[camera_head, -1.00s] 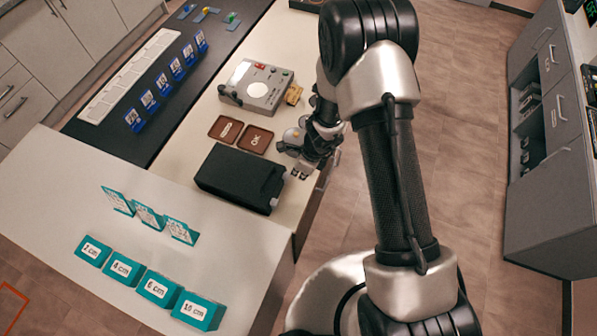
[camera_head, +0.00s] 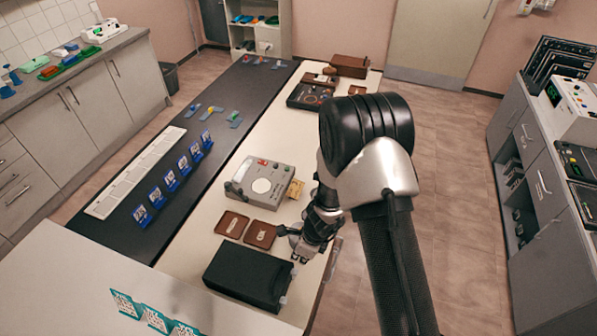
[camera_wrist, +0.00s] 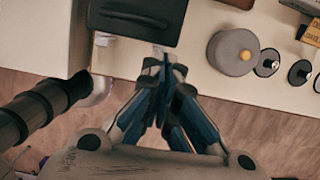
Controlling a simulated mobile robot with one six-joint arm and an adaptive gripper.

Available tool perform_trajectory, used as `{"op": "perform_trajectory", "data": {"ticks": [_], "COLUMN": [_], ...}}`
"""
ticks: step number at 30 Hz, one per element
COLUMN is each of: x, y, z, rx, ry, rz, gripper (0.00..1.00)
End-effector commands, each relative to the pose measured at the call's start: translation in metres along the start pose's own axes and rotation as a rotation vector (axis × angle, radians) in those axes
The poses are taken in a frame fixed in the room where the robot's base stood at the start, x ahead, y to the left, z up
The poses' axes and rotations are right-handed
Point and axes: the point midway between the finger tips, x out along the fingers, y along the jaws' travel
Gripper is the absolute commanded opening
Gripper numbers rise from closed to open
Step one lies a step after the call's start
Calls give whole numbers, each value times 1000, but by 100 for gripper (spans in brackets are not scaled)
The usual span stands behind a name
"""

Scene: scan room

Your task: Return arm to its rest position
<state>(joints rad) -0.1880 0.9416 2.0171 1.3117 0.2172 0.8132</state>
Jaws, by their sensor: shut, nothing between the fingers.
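My arm rises on the right of the head view and bends down to my gripper (camera_head: 303,250), which hangs near the right edge of the white bench (camera_head: 196,228). In the wrist view my gripper (camera_wrist: 165,72) has its fingers together with nothing between them. A black box (camera_head: 248,277) stands on the bench just left of and nearer than my gripper. It also shows at the top of the wrist view (camera_wrist: 135,18), just beyond the fingertips. I cannot tell whether they touch it.
Two brown trays (camera_head: 232,224) and a grey device (camera_head: 262,183) stand behind the black box. Several blue cards (camera_head: 170,180) line the dark counter (camera_head: 118,222). A grey cabinet (camera_head: 553,215) stands at the right. Floor (camera_head: 450,190) between bench and cabinet is clear.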

Motion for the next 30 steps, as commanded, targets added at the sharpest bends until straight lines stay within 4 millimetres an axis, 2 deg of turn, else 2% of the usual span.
{"op": "perform_trajectory", "data": {"ticks": [5, 8, 11, 14, 20, 25, 30], "x": [-2, -12, -33, -63, -122, -164, -196], "y": [-1, -6, -13, -16, -6, 14, 41], "z": [2, 9, 21, 32, 41, 32, 10], "rx": [-9, -61, -173, -328, -655, -925, -1185], "ry": [-5, -27, -67, -108, -151, -140, -85], "rz": [-3, -13, -36, -65, -125, -175, -215], "gripper": [0, 0, 0, 0, 0, 0, 0]}}
